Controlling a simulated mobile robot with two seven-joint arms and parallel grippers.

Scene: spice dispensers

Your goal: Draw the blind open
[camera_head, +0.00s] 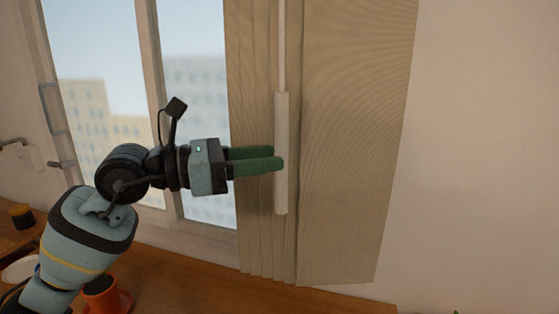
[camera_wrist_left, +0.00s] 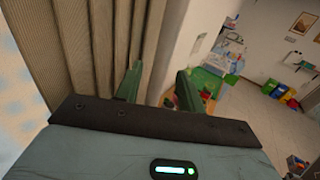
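The beige blind (camera_head: 345,150) hangs in vertical folds at the right of the window, and the glass to its left is uncovered. A pale wand with a thick handle (camera_head: 281,198) hangs in front of it. My left gripper (camera_head: 279,161) is level with the handle's middle. Its near green finger overlaps the handle; the far finger's tip is hidden at the handle's edge. In the left wrist view the two fingers (camera_wrist_left: 158,82) stand apart, with the blind (camera_wrist_left: 85,45) on the left. Contact with the handle cannot be told.
The window frame (camera_head: 152,60) is at the left, with a handle (camera_head: 52,108) on it. A wooden counter (camera_head: 200,285) runs below, holding an orange cup (camera_head: 101,293) near my left arm. Bare wall (camera_head: 485,150) is at the right.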

